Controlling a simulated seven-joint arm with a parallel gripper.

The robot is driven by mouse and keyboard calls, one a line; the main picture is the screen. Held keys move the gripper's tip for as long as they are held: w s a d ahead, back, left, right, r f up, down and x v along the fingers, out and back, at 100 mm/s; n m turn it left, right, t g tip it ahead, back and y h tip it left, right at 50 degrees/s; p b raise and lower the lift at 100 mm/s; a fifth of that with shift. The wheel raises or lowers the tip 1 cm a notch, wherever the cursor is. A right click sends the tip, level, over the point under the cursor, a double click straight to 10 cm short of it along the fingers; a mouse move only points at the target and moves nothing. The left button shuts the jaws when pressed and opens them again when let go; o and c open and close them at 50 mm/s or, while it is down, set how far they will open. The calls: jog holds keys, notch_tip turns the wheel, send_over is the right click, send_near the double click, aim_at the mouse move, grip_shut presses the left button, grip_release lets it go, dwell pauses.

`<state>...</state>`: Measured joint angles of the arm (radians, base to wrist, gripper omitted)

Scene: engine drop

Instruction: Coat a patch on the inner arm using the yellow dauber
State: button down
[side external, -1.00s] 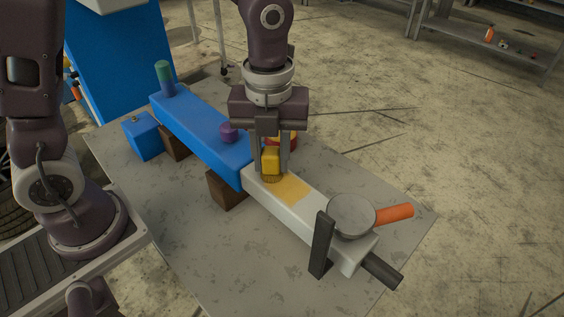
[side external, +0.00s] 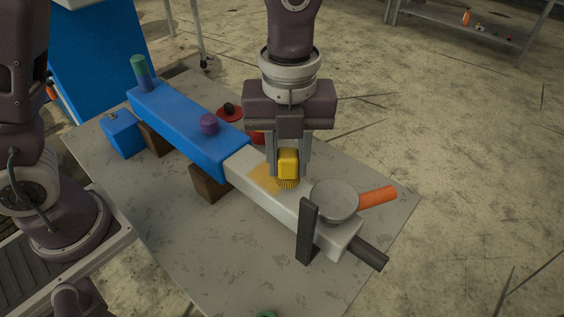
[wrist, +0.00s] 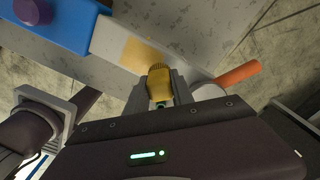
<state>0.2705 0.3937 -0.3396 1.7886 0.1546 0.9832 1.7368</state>
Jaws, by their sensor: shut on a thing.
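My gripper (side external: 289,172) is shut on the yellow dauber (side external: 288,164). The dauber points bristles-down over the white inner arm (side external: 275,206), at the right part of a tan-yellow coated patch (side external: 264,178). The bristles look to be at or just above the surface; I cannot tell which. In the wrist view the dauber (wrist: 159,84) sits between my fingers, with the patch (wrist: 141,52) beyond it. The white arm extends from a blue outer arm (side external: 190,126).
A round grey disc (side external: 335,200), an orange handle (side external: 377,197) and an upright dark bar (side external: 307,232) stand near the white arm's end. A purple knob (side external: 209,123) is on the blue arm. A red item (side external: 230,113) lies behind it. The table's front (side external: 215,260) is mostly clear.

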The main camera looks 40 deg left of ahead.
jog(key=shift+r, duration=2.85)
